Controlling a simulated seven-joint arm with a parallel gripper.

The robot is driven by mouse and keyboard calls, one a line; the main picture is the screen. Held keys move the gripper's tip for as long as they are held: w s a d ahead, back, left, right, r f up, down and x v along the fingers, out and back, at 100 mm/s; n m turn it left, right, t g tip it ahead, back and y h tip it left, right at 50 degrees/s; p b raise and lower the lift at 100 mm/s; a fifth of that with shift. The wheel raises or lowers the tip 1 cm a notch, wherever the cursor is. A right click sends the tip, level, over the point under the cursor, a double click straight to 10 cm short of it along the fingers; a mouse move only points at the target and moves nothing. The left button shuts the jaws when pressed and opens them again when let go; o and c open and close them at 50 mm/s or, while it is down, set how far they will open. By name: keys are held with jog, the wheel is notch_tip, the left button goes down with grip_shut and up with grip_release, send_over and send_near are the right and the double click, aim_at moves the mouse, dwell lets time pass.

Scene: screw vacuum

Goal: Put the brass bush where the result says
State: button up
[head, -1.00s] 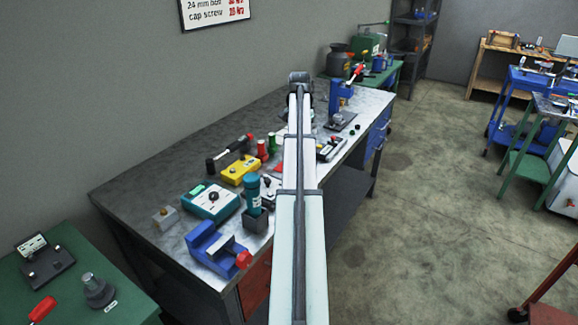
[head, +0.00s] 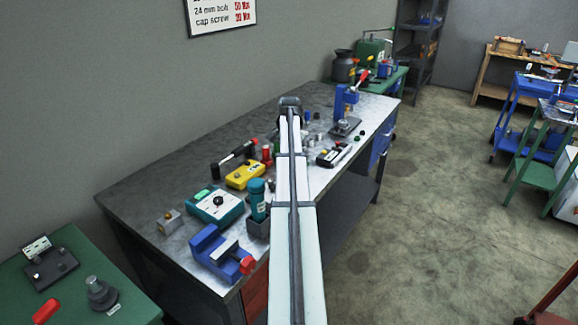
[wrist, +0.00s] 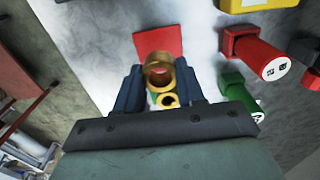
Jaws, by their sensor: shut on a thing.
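In the wrist view, the brass bush (wrist: 158,62) is a short gold ring with an open bore. It sits between the two dark fingers of my gripper (wrist: 160,84), which is shut on it. A smaller yellow ring (wrist: 167,101) shows just below it, close to the jaw base; I cannot tell whether it is part of the bush. A flat red square (wrist: 158,39) lies on the bench beyond the bush; the gap between them is unclear. In the head view my own arm hides the bush and the red square.
A yellow box (head: 246,175), teal box (head: 216,205), blue vise (head: 220,250) and blue press (head: 346,98) stand on the bench (head: 160,190).

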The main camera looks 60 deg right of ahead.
jog(key=shift+f, duration=1.85)
jog(key=shift+f, duration=0.15)
jog(key=o, duration=1.2)
notch_tip(320, 180, up, 12)
jog(key=shift+r, duration=0.15)
